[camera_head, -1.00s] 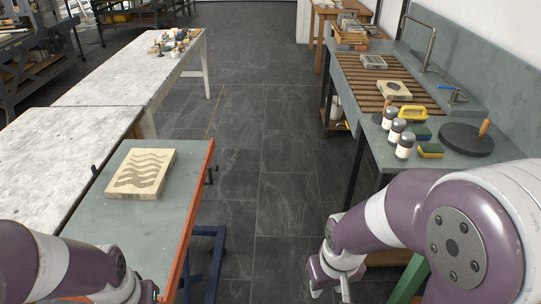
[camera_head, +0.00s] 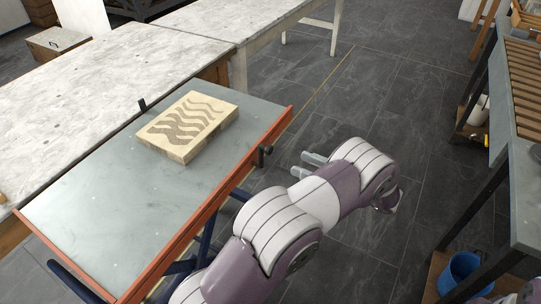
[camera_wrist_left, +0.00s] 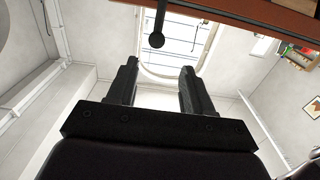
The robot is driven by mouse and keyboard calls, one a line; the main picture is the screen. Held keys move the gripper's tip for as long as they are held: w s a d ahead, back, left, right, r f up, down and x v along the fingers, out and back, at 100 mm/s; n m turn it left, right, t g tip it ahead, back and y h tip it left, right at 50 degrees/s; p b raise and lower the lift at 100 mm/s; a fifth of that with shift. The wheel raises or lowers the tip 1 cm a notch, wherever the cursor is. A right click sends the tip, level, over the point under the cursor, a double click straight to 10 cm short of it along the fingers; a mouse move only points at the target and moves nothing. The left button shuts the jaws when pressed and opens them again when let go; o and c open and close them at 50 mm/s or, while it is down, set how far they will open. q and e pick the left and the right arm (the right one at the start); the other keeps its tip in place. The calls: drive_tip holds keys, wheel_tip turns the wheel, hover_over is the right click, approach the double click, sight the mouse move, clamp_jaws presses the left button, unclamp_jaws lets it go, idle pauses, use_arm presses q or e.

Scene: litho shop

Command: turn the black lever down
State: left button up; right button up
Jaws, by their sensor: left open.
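The black lever (camera_head: 265,153) sticks out from the right, orange-edged side of the grey press bed (camera_head: 95,205). In the left wrist view, the lever (camera_wrist_left: 157,38) shows as a thin rod with a round knob, below the orange edge in the picture. My left gripper (camera_head: 307,165) is in front of that side, right of the lever and apart from it. In the left wrist view, its two black fingers (camera_wrist_left: 158,82) are spread with nothing between them. The knob lies beyond the fingertips, roughly in line with the gap. My right gripper is not in view.
A pale block with a dark wavy pattern (camera_head: 188,125) lies on the bed. A white-topped table (camera_head: 120,70) stands behind it. A counter (camera_head: 525,185) and a blue bucket (camera_head: 462,272) are at the right. Open floor (camera_head: 370,110) lies between.

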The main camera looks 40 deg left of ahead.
sight(271, 150)
use_arm(q)
drive_tip(key=a, duration=1.1)
drive_tip(key=shift+s+a, duration=0.15)
drive_tip(key=shift+s, duration=0.2)
clamp_jaws()
